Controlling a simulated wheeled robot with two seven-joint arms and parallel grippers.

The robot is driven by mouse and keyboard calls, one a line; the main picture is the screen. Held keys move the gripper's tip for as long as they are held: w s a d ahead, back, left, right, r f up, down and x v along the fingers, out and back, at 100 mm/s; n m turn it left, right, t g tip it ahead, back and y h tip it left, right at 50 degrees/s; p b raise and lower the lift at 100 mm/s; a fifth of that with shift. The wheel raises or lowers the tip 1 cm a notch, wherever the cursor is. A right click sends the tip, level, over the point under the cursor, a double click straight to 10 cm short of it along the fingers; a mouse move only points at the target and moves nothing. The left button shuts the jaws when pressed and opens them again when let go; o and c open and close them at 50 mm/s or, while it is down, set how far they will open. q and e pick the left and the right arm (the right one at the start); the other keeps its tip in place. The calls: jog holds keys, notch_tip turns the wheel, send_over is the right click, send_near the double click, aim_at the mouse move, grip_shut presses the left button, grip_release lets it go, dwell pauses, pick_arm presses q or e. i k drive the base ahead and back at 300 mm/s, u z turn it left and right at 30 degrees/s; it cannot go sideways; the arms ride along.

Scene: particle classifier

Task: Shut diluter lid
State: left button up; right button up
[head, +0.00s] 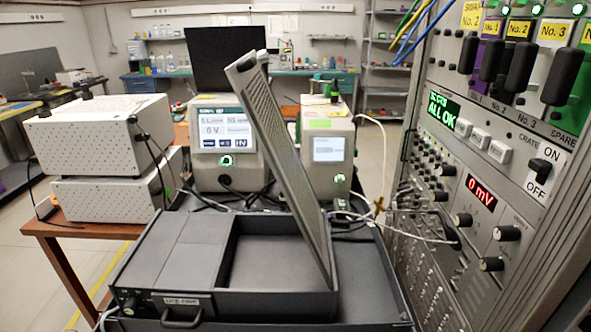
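The diluter is a dark grey box (172,252) in the lower middle of the head view, with a label and a small handle on its front. Its lid (280,150) is a long grey panel with a ribbed face. The lid stands open and steep over the right part of the box, its top leaning to the left and its lower end at the box's right side. The open recess (262,262) beside it looks empty. Neither of my grippers is in view.
Two instruments with screens (222,130) and (328,150) stand behind the box. White boxes (98,130) sit on a brown table at left. A tall rack (470,180) with switches and knobs stands close on the right. Cables hang between rack and box.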

aim_at(246, 76)
jog(key=u, duration=0.55)
jog(key=k, duration=1.55)
jog(key=z, duration=1)
jog(key=i, duration=0.95)
